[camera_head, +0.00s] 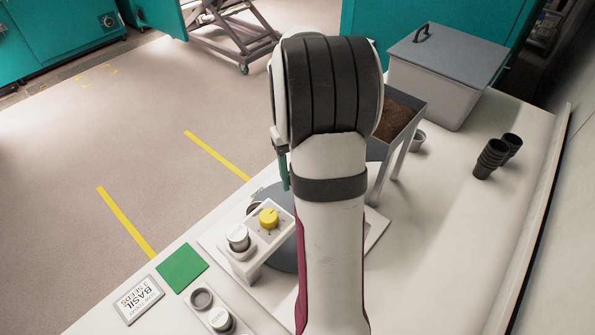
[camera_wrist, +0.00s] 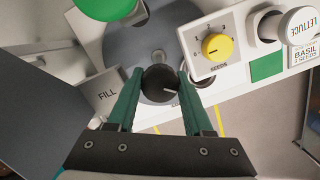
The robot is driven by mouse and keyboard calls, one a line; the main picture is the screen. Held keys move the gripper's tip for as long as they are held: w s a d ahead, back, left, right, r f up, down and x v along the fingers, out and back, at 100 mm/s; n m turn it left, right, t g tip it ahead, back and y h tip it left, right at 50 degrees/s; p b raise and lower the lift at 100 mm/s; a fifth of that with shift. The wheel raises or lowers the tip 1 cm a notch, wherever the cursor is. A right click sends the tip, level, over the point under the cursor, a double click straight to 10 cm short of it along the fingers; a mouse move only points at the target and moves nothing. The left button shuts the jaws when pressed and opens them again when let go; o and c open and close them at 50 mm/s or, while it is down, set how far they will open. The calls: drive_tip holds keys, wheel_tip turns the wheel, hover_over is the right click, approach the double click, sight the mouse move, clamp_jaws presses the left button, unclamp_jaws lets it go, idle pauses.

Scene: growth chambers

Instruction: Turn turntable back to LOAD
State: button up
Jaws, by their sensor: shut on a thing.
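The turntable (camera_wrist: 150,40) is a grey disc in the wrist view. It also shows in the head view (camera_head: 284,258), partly hidden behind my arm. A round black knob (camera_wrist: 160,84) with a white pointer line sits at the disc's near edge. My gripper (camera_wrist: 158,78) has its two green fingers on either side of this knob and is shut on it. A FILL label (camera_wrist: 107,94) lies left of the knob. Another label right of the knob is mostly hidden by a finger. In the head view my arm hides most of the gripper.
A yellow SEEDS dial (camera_wrist: 217,46) stands on a white raised box close right of my gripper. A green pad (camera_head: 182,267) and a BASIL card (camera_head: 139,299) lie near the table edge. A soil tray (camera_head: 420,108), black pots (camera_head: 492,155) and a lidded bin (camera_head: 435,85) stand beyond my arm.

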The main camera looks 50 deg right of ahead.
drive_tip(key=m, duration=0.4)
drive_tip(key=shift+y, duration=0.3)
drive_tip(key=m+t, duration=0.1)
drive_tip(key=m, duration=0.5)
drive_tip(key=o, duration=0.8)
drive_tip(key=shift+o, duration=0.2)
drive_tip(key=shift+r, duration=3.5)
